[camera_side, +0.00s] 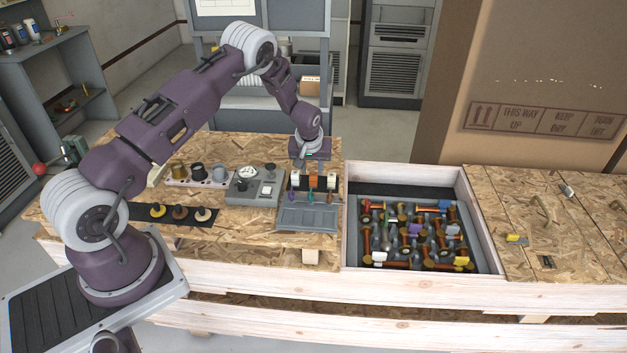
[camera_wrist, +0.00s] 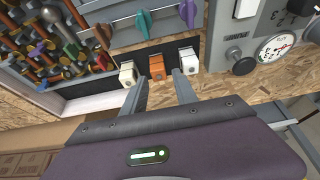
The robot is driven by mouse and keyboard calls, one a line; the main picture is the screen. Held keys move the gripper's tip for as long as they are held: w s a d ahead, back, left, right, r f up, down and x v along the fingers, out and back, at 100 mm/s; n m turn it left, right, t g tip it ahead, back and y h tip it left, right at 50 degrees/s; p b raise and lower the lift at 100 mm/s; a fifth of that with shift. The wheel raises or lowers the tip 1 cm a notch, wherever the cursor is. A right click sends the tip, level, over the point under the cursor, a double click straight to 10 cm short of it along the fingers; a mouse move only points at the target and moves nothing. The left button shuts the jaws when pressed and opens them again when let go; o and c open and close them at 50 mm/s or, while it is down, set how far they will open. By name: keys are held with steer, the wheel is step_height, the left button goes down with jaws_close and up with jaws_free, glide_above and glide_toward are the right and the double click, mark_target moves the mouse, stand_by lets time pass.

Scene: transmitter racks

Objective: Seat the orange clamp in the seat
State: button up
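The orange clamp (camera_side: 315,184) stands on a dark strip between two white clamps, at the back of a grey panel in the side view. In the wrist view the orange clamp (camera_wrist: 157,68) lies just beyond and between my fingertips. My gripper (camera_wrist: 160,78) is open, with one finger toward each side of the clamp; I see no clear contact. In the side view my gripper (camera_side: 313,166) points down just above the clamp row. I cannot tell which part is the seat.
White clamps (camera_wrist: 127,74) and (camera_wrist: 188,61) stand close on both sides. Coloured levers (camera_wrist: 143,23) sit on the grey panel (camera_side: 308,217). A gauge box (camera_side: 255,187) is left of it. A bin (camera_side: 353,215) of assorted parts is to the right.

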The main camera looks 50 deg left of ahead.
mark_target(313, 174)
steer(key=x, duration=0.6)
steer(key=shift+w, duration=0.15)
jaws_close()
steer(key=shift+r, duration=0.1)
step_height(313, 174, up, 9)
steer(key=shift+d+r, duration=0.15)
steer(key=shift+r, duration=0.05)
steer(key=s+d+r, duration=0.1)
steer(key=s+d, duration=0.2)
steer(key=s, duration=0.4)
steer(key=s+d+r, duration=0.1)
steer(key=s+d, duration=0.3)
steer(key=s, duration=0.3)
steer(key=f, duration=0.6)
steer(key=s+f, duration=0.1)
steer(key=f, duration=0.2)
steer(key=shift+s+f, duration=0.1)
steer(key=shift+f, duration=0.25)
